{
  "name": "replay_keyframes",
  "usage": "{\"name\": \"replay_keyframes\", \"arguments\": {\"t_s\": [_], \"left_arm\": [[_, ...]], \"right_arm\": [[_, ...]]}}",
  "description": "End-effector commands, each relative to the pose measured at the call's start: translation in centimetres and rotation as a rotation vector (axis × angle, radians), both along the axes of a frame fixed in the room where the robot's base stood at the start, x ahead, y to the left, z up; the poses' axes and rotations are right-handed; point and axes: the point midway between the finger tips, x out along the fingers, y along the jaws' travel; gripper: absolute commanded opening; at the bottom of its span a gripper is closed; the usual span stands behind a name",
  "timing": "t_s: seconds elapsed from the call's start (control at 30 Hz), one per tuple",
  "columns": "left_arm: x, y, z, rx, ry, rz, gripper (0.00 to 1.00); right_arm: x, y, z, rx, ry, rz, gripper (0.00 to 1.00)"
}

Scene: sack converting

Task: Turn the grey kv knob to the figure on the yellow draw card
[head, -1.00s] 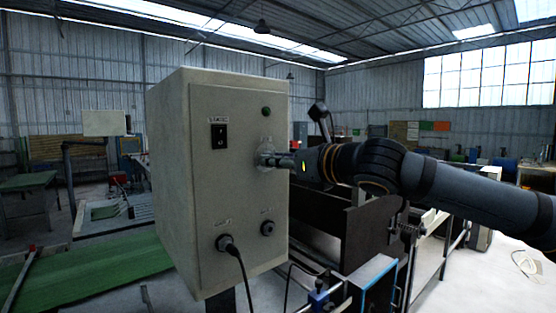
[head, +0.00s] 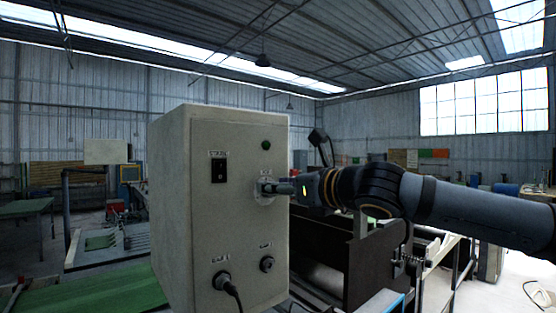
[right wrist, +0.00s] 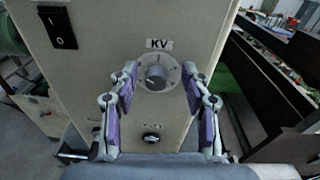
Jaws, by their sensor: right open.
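The grey kv knob (right wrist: 156,74) sits on a pale round dial under a "KV" label (right wrist: 159,44) on the front of a beige control box (head: 232,230). The dial's small figures are too blurred to read surely. In the right wrist view my right gripper (right wrist: 159,88) is open, its purple-padded fingers on either side of the knob with gaps to it. In the head view the right gripper (head: 276,188) reaches the box face from the right and covers most of the dial. I see no yellow draw card. My left gripper is not in view.
The box also carries a black rocker switch (head: 218,171), a green lamp (head: 266,145), a plugged cable (head: 222,281) and a lower round fitting (head: 267,264). Dark machinery (head: 335,240) stands to the right, below my arm. A green surface (head: 90,293) lies at lower left.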

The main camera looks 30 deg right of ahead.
Motion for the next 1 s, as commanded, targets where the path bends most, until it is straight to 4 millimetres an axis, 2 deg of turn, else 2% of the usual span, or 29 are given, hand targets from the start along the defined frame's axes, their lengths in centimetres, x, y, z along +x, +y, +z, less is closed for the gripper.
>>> {"name": "replay_keyframes", "arguments": {"t_s": [0.2, 0.4, 0.7, 1.0], "left_arm": [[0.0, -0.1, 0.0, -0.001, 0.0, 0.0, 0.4], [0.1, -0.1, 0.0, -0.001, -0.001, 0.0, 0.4], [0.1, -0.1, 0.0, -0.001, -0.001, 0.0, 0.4], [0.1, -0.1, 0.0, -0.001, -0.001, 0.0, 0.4]], "right_arm": [[0.0, 0.1, 3.7, -0.007, -0.005, -0.005, 0.48], [0.0, 0.1, 6.1, -0.005, -0.006, -0.003, 0.48], [0.0, 0.1, 8.0, -0.001, -0.002, -0.001, 0.48], [0.0, 0.1, 8.3, -0.001, -0.003, 0.0, 0.48]]}}
